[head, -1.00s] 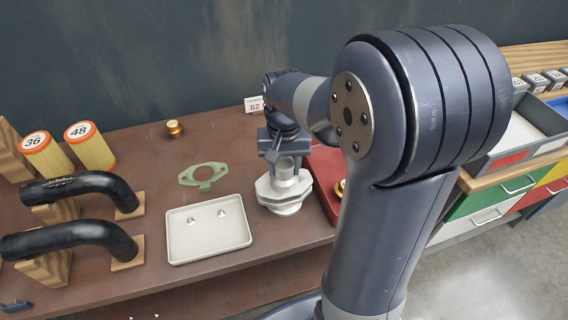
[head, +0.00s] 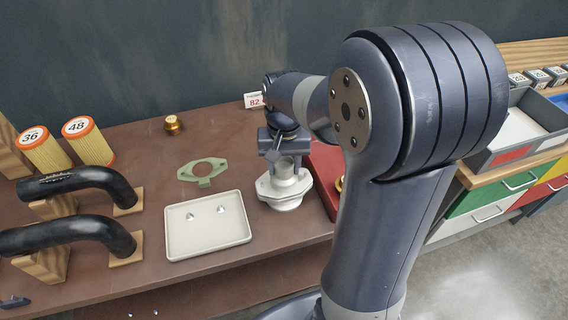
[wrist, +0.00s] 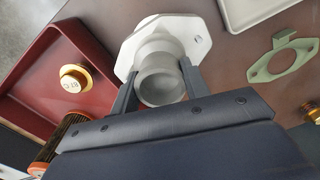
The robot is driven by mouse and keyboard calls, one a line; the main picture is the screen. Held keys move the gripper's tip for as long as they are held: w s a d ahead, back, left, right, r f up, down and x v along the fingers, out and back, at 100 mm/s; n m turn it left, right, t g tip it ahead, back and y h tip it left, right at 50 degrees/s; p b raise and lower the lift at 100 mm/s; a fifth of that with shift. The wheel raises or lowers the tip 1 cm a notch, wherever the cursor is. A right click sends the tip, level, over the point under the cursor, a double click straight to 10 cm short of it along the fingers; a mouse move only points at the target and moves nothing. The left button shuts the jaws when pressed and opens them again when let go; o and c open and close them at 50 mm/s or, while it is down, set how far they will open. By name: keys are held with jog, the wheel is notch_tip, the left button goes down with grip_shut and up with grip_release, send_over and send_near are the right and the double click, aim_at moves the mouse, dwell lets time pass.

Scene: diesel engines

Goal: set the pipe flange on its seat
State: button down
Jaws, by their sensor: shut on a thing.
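The pipe flange (head: 284,187) is a pale silver plate with a short grey neck, below my gripper (head: 286,158) in the head view. It also shows in the wrist view (wrist: 195,42), where my gripper (wrist: 160,72) has one finger on each side of the open neck (wrist: 160,80). The jaws are shut on the neck. The flange is roughly level and low, over a pale round-edged base (head: 288,205) that is the likely seat. That base is mostly hidden by the flange. I cannot tell whether the two touch all round.
A cream tray (head: 208,248) with two small nuts lies to the left. A green gasket (head: 187,174) lies behind it. A red tray (wrist: 30,85) holding brass-coloured parts is close on the right in the head view. Black pipes (head: 85,182) and filters (head: 90,143) stand farther left.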

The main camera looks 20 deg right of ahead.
jog(key=shift+f, duration=0.1)
jog(key=c, duration=0.7)
grip_release()
jog(key=shift+c, duration=0.3)
notch_tip(320, 180, up, 7)
jog(key=p, duration=0.6)
jog(key=shift+f, duration=0.15)
notch_tip(320, 180, down, 7)
jog(key=b, duration=0.6)
jog(key=shift+r, duration=0.25)
jog(key=shift+s, duration=0.1)
